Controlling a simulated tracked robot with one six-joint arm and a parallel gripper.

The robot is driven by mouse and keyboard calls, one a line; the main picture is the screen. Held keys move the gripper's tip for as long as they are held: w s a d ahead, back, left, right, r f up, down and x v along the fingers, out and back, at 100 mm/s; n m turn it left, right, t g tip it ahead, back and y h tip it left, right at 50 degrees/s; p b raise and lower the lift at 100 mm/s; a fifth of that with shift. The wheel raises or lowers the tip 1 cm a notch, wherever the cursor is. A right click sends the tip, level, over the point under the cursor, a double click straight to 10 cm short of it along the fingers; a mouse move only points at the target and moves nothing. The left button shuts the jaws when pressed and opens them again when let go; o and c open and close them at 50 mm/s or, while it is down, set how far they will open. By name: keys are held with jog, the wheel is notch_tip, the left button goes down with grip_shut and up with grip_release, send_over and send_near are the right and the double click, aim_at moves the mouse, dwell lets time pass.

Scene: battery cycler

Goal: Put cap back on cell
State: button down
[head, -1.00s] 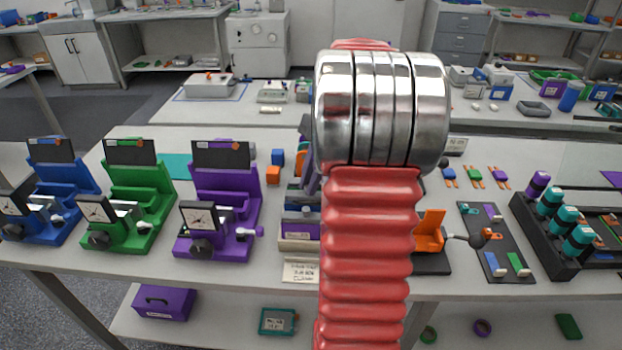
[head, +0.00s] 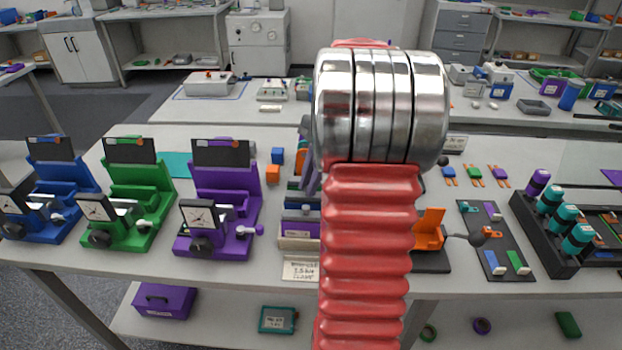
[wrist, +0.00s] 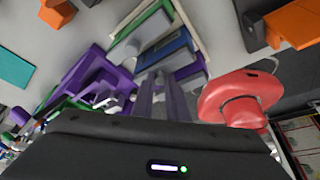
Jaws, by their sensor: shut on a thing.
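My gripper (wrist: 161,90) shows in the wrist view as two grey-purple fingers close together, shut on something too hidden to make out. In the head view my red arm covers most of it. Several teal cells (head: 550,201) with dark ends stand in a black rack (head: 541,232) at the right. A purple-topped piece (head: 538,182) stands at the rack's far end. I cannot tell which cell or cap belongs to the task. The purple cycler (head: 237,222) stands left of my arm, with a dial on its front.
A green cycler (head: 136,205) and a blue cycler (head: 58,200) stand further left. An orange holder (head: 428,232) and a dark board (head: 491,243) with coloured clips lie to the right.

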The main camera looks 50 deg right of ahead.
dwell(0.4)
jog(key=c, duration=1.2)
grip_release()
jog(key=shift+r, duration=0.1)
jog(key=shift+r, duration=3.4)
grip_shut()
jog(key=shift+f, duration=2.75)
